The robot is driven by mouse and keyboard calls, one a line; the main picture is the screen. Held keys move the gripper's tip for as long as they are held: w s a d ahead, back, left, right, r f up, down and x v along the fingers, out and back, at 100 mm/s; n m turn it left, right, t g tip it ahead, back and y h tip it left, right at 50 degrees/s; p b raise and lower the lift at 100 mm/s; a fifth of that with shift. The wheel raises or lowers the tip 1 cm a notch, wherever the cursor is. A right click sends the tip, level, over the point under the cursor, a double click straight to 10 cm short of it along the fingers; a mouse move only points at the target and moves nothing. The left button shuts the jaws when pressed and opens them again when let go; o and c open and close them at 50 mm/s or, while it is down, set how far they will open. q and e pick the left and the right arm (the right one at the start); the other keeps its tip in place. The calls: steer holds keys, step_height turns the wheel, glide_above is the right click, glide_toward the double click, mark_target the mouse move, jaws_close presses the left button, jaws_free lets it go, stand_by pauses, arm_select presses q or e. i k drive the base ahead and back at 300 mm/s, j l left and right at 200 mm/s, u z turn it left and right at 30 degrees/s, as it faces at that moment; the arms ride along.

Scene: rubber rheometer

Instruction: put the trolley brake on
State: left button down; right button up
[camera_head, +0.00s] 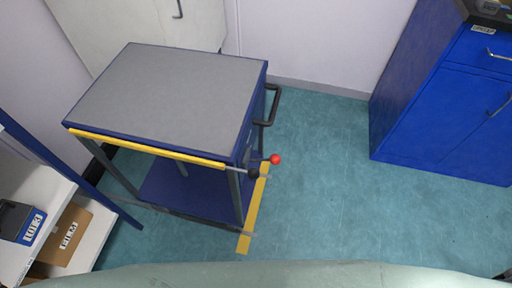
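The trolley (170,92) stands at the left of the head view, with a grey top, blue frame and a lower blue shelf. A yellow strip runs along its near top edge. A brake lever with a red knob (275,159) sticks out to the right from a dark pivot at its near right corner post. A black push handle (271,105) is on its right side. The wheels are not clearly visible. Neither of my grippers shows in this view.
A blue cabinet (432,110) stands at the right. A shelf rack at the left holds a cardboard box marked FILM (68,236) and a dark blue box (22,222). A yellow floor strip (253,212) lies beside the trolley. The green floor between trolley and cabinet is clear.

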mark_target(274, 159)
steer(key=l+u, duration=0.25)
steer(key=l, duration=0.15)
steer(key=k+l+u, duration=0.2)
steer(key=l, duration=0.25)
steer(key=l+u, duration=0.25)
steer(key=l, duration=0.15)
